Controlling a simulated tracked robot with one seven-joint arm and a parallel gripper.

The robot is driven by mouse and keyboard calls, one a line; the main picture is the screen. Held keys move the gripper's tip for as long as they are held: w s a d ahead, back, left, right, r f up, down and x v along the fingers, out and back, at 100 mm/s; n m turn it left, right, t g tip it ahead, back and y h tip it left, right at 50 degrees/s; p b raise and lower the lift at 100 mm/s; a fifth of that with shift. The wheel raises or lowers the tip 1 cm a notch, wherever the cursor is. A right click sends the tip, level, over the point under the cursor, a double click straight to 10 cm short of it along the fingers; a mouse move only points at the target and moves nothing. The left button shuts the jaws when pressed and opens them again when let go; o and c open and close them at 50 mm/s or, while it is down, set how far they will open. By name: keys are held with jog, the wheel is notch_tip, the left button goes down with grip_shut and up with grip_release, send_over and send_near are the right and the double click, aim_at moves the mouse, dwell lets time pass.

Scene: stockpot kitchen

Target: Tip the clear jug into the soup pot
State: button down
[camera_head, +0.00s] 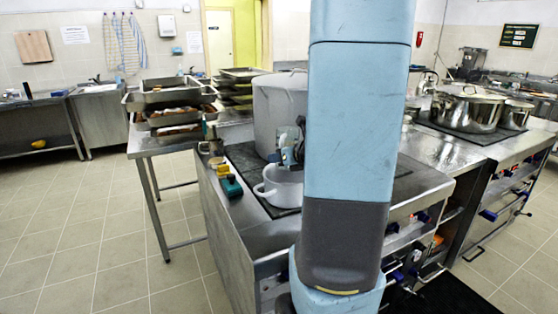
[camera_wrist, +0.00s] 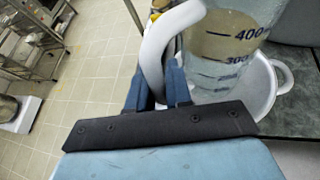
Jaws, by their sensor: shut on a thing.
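The clear jug (camera_wrist: 222,70) has dark 400 and 300 marks and a white curved handle (camera_wrist: 153,52). My gripper (camera_wrist: 160,88) is shut on this handle. The jug looks about upright; a tan patch shows through its wall, and I cannot tell how full it is. A pale pot (camera_wrist: 264,100) with loop handles is below and behind the jug in the wrist view. My arm hides much of the jug there.
A large grey stockpot (camera_head: 275,105) stands right behind the pale pot. Small coloured items, one a green-and-black block (camera_head: 231,187), lie along the counter's left edge. Stacked steel trays (camera_head: 170,97) are at the left; steel pots (camera_head: 467,110) stand at the right.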

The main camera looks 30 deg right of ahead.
aim_at(284, 134)
jog(key=r+m+g+y, duration=0.2)
jog(key=d+r+m+g+y, duration=0.1)
jog(key=r+g+y, duration=0.1)
jog(key=w+r+m+g+y, duration=0.1)
jog(key=m+g+y, duration=0.1)
jog(key=shift+d+r+m, duration=0.25)
jog(key=shift+r+m, duration=0.05)
jog(key=shift+r, duration=0.1)
jog(key=w+d+m+g+y, duration=0.1)
jog(key=w+d+g+y, duration=0.1)
jog(key=shift+w+d+f+m, duration=0.15)
jog(key=shift+d+f+m, duration=0.15)
jog(key=shift+f+m, duration=0.1)
jog(key=w+d+r+m+g+y, duration=0.1)
jog(key=w+d+r+m+y, duration=0.1)
jog(key=w+d+m+y, duration=0.1)
jog(key=shift+w+d+r+g+y, duration=0.15)
jog(key=shift+w+d+g+y, duration=0.15)
jog(key=shift+w+d+y, duration=0.55)
dwell(0.7)
jog(key=shift+s+d+h, duration=0.15)
jog(key=shift+d+h, duration=0.05)
jog(key=shift+h, duration=0.05)
dwell(2.2)
